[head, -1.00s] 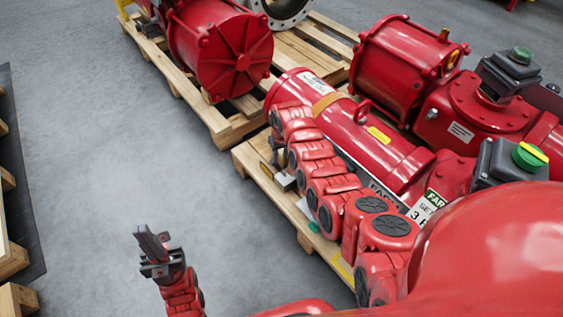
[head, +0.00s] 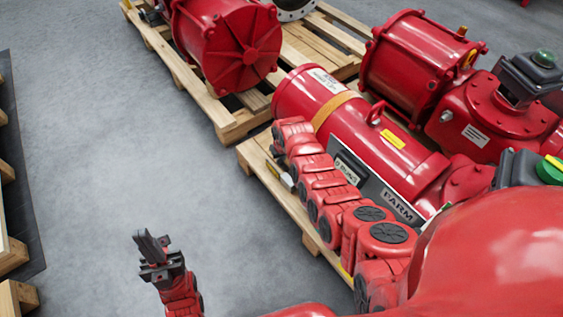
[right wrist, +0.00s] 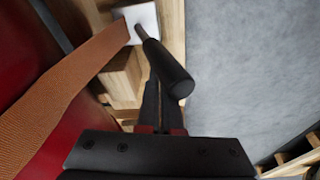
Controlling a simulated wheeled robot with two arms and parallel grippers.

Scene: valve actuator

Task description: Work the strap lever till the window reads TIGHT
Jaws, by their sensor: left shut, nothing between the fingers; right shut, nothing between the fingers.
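The lever shows in the right wrist view as a thin rod with a black handle (right wrist: 168,70), rising by a white plate (right wrist: 143,20). An orange-brown strap (right wrist: 75,88) runs left of it; in the head view the strap (head: 330,110) wraps the red cylinder (head: 365,130). My right gripper (right wrist: 154,92) is shut and empty, its fingertips close to the handle and partly behind it; touch cannot be told. The head view hardly shows it beyond my right arm. A small window panel (head: 348,171) sits beside the cylinder, its text unreadable. My left gripper (head: 152,246) is shut and empty over the floor.
The cylinder lies on a wooden pallet (head: 259,171). Another pallet (head: 234,124) with a red drum (head: 238,50) stands behind, and a second red actuator (head: 415,60) lies at the right.

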